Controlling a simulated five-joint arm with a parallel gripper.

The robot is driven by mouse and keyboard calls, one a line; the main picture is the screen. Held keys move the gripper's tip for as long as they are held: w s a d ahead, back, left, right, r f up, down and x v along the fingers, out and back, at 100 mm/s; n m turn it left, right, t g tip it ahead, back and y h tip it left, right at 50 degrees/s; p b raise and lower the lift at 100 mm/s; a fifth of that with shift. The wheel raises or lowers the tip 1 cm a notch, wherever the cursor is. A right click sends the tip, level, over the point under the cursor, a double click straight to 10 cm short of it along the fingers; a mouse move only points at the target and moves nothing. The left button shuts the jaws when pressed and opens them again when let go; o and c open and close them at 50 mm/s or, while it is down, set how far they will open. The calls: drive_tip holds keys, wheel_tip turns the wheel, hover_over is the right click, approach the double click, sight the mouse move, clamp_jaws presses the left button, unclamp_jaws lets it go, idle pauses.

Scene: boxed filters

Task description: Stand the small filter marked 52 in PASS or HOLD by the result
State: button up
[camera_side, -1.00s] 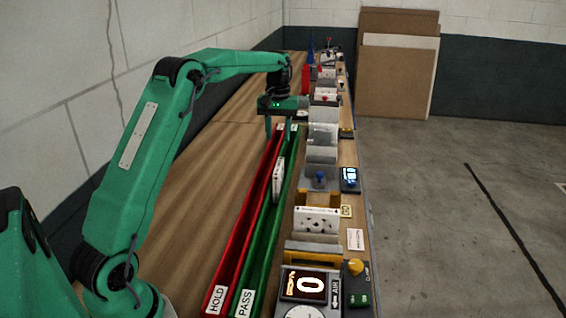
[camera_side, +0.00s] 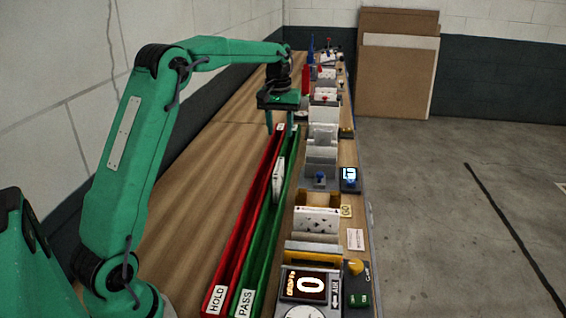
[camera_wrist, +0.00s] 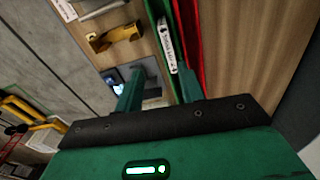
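A thin white boxed filter (camera_side: 279,172) stands on edge in the green PASS channel (camera_side: 250,262); it also shows in the wrist view (camera_wrist: 167,45), its marking too small to read. The red HOLD channel (camera_side: 228,266) runs beside it on the left and looks empty. Another white filter-like piece (camera_side: 318,221) with dark marks sits in the yellow-ended holder at right. My gripper (camera_side: 282,124) is above the far end of the channels, beyond the standing filter. Its fingers (camera_wrist: 157,90) are apart with nothing between them. I cannot tell which piece is marked 52.
A row of grey stations lines the bench right of the channels, with a blue knob (camera_side: 320,177) and a small lit display (camera_side: 349,174). Nearer are an orange display (camera_side: 304,286) reading 0 and a yellow knob (camera_side: 355,266). Bare wood (camera_side: 190,200) lies left of the channels.

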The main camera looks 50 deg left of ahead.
drive_tip(key=s+d+r+m+t, duration=0.1)
drive_tip(key=s+d+r+m, duration=0.1)
drive_tip(key=s+d+r, duration=0.5)
drive_tip(key=s+d+f+m+t, duration=0.2)
drive_tip(key=s+d, duration=0.4)
drive_tip(key=s, duration=0.4)
drive_tip(key=s+d+f+m+t, duration=0.2)
drive_tip(key=s+d+f+m, duration=0.2)
drive_tip(key=s, duration=0.7)
drive_tip(key=shift+s+d, duration=0.15)
drive_tip(key=shift+d, duration=1.1)
